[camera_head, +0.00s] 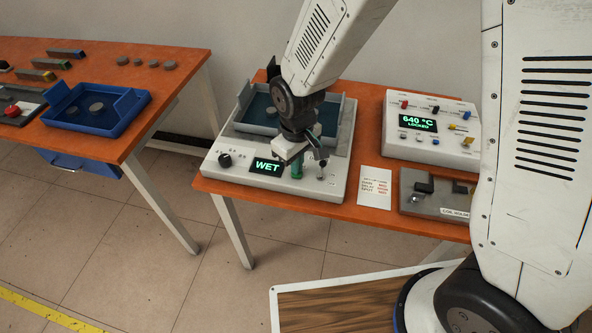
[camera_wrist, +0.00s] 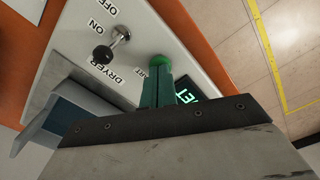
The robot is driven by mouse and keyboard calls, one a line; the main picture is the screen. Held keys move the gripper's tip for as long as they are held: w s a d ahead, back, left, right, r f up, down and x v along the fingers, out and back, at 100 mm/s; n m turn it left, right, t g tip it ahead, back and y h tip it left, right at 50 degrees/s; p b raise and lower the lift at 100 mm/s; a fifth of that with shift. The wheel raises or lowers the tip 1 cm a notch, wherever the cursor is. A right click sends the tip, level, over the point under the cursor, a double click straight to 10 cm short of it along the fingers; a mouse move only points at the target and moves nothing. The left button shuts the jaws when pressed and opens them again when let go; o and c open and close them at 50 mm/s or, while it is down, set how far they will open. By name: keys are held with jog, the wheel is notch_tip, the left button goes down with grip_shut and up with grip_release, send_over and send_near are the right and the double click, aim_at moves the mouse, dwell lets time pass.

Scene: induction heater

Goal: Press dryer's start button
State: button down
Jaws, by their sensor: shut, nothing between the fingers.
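The dryer (camera_head: 215,165) is a pale grey box on the orange table, with a dark-blue recessed tray at its back. Its display (camera_head: 267,167) reads WET in green. The green start button (camera_wrist: 158,61) shows in the wrist view at the tips of my gripper (camera_wrist: 158,78). My gripper's green fingers (camera_head: 297,168) are shut with nothing between them and point down at the panel. They partly cover the button and the START label. I cannot tell whether they touch the button or hover just above it. The dryer's ON/OFF toggle (camera_wrist: 102,53) stands beside the button.
A heater control box (camera_head: 430,150) reading 640 °C LOCKED and a coil holder (camera_head: 435,205) stand to the right. A paper card (camera_head: 375,190) lies between. Another table (camera_head: 95,60) with a blue tray (camera_head: 85,122) is at left.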

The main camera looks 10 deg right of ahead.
jog(key=shift+f, duration=0.25)
jog(key=shift+r, duration=3.55)
